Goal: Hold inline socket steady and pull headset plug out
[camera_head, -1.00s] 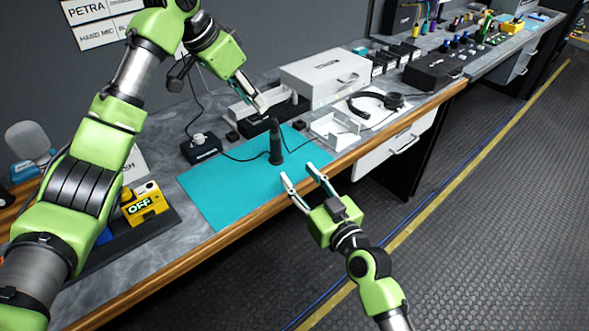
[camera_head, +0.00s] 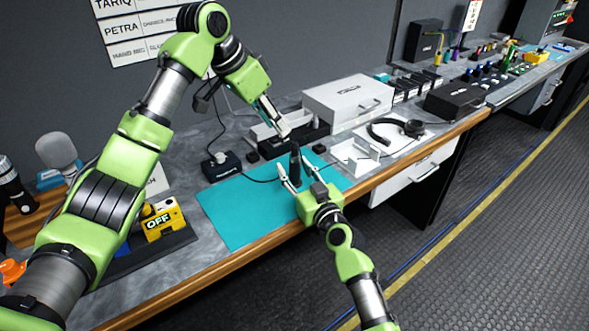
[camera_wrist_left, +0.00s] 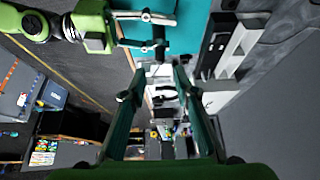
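The black inline socket (camera_head: 295,167) stands upright on the teal mat (camera_head: 235,215). It also shows in the left wrist view (camera_wrist_left: 160,41). The headset plug cannot be told apart from the socket's dark top. My right gripper (camera_head: 293,171) is open at the socket, with its fingers on either side of the lower part. Contact cannot be made out. My left gripper (camera_head: 284,131) is above and just behind the socket, pointing down to the right. In the left wrist view its fingers (camera_wrist_left: 158,92) are apart with nothing held between them.
A black box (camera_head: 221,167) with a cable lies left of the socket. The headset (camera_head: 396,131) rests on a white sheet at right, near a clear tray (camera_head: 355,155). A white case (camera_head: 347,102) stands behind. A yellow OFF box (camera_head: 162,219) is at left. The mat's left part is clear.

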